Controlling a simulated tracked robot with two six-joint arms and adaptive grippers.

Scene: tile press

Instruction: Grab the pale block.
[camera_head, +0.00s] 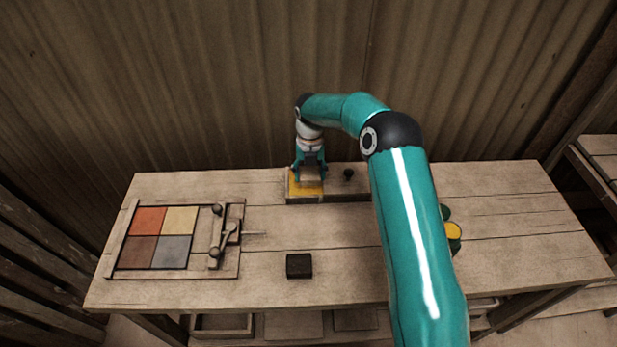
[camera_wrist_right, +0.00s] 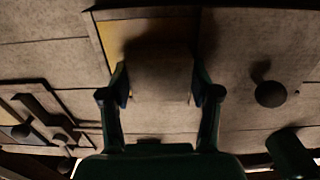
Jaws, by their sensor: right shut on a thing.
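The pale block (camera_head: 310,173) is at the back of the table, between the fingers of my right gripper (camera_head: 310,177), above a yellow patch (camera_head: 305,189) in a wooden tray or frame (camera_head: 305,200). In the right wrist view the block (camera_wrist_right: 160,72) looks shaded brown, with the two fingers of my right gripper (camera_wrist_right: 160,90) shut on its sides. The yellow patch shows beside it (camera_wrist_right: 117,32). I cannot tell whether the block touches the yellow surface. My left gripper is not in view.
A press frame (camera_head: 117,240) with four coloured tiles and a lever (camera_head: 222,238) lies at left. A dark block (camera_head: 299,266) sits at front centre. A dark knob (camera_head: 348,174) stands right of the gripper. Yellow and green round things (camera_head: 453,231) are partly behind my right arm.

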